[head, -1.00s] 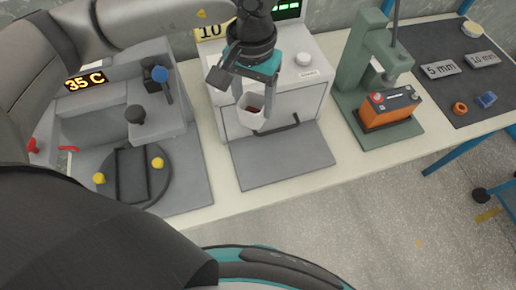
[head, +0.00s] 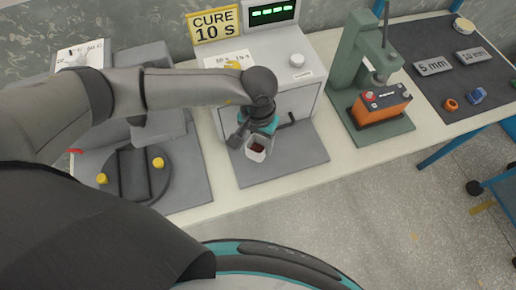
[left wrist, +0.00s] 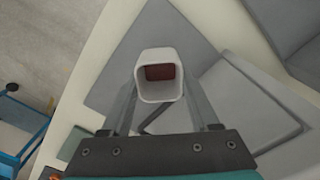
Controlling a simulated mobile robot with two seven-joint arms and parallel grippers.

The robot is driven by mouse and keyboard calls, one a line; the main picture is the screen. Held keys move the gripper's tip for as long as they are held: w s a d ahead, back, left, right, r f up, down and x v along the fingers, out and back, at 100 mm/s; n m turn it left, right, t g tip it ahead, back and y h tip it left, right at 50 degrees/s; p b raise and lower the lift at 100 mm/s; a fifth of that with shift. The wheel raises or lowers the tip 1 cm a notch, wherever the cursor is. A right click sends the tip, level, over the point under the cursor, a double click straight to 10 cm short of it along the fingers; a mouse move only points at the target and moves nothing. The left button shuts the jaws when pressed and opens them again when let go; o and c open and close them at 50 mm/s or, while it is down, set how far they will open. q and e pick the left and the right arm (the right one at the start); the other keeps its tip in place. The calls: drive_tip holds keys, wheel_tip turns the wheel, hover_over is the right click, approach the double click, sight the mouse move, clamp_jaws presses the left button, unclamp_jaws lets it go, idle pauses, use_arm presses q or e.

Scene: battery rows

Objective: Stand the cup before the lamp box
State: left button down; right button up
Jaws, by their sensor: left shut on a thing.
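The small white cup (head: 256,154) has dark red contents and is in my left gripper (head: 257,141). In the left wrist view the cup (left wrist: 157,90) sits between the two fingers, its mouth facing the camera. The lamp box (head: 282,62) is pale grey, with a CURE 10 S sign and a green-lit display on top. The cup is in front of the box, over the grey plate (head: 298,168). I cannot tell whether its base touches the plate. My right gripper is not in view.
A green press (head: 350,62) with an orange battery (head: 380,106) stands right of the box. A grey machine with a round turntable (head: 128,188) is at the left, partly behind my left arm. The plate's right part is clear.

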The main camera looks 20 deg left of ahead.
sight(258, 151)
use_arm(q)
wheel_tip(258, 151, down, 4)
drive_tip(key=shift+r, duration=0.1)
drive_tip(key=shift+f, duration=0.3)
drive_tip(key=shift+f+b, duration=0.15)
drive_tip(key=shift+b, duration=0.2)
drive_tip(key=c, duration=0.6)
unclamp_jaws()
drive_tip(key=shift+f, duration=0.1)
drive_tip(key=o, duration=0.5)
drive_tip(key=shift+c, duration=0.2)
drive_tip(key=shift+r, duration=0.2)
